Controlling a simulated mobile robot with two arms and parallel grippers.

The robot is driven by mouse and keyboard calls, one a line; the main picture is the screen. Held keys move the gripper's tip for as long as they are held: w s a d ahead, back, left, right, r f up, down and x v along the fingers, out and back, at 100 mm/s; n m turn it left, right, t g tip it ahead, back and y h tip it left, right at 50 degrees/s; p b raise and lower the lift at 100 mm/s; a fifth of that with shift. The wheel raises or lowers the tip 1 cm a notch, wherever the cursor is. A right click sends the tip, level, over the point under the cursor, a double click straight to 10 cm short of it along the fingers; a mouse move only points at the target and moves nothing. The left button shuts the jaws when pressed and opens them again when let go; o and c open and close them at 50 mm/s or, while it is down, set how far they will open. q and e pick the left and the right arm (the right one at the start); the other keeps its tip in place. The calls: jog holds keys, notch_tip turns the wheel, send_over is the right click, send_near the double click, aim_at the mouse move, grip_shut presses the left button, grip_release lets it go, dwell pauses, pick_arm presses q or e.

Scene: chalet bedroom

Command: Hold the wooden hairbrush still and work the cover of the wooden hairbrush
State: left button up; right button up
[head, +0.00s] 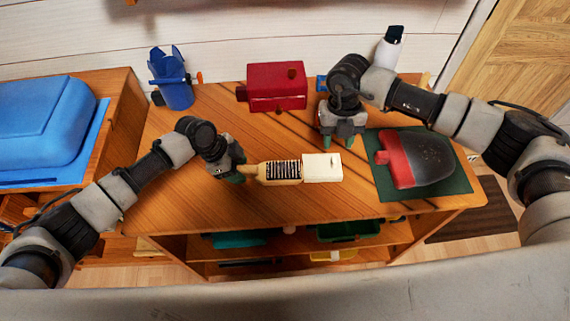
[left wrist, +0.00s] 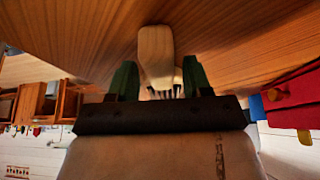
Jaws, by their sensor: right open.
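The wooden hairbrush (head: 283,171) lies on the wooden table, its dark bristles facing up and its handle to the left. The pale cover (head: 322,168), a cream block, sits at the brush's right end; I cannot tell how far it is over the brush. My left gripper (head: 240,177) is at the handle. My right gripper (head: 342,142) is open and empty, pointing down just behind the cover.
A red box (head: 277,88) and a blue holder (head: 172,80) stand at the back. A white bottle (head: 388,50) is at the back right. A red and black item (head: 420,158) lies on a green mat (head: 455,182) at right. The table's front strip is clear.

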pick_arm(q)
jog(key=shift+o, duration=0.6)
jog(key=v, duration=1.2)
jog(key=shift+s, duration=0.1)
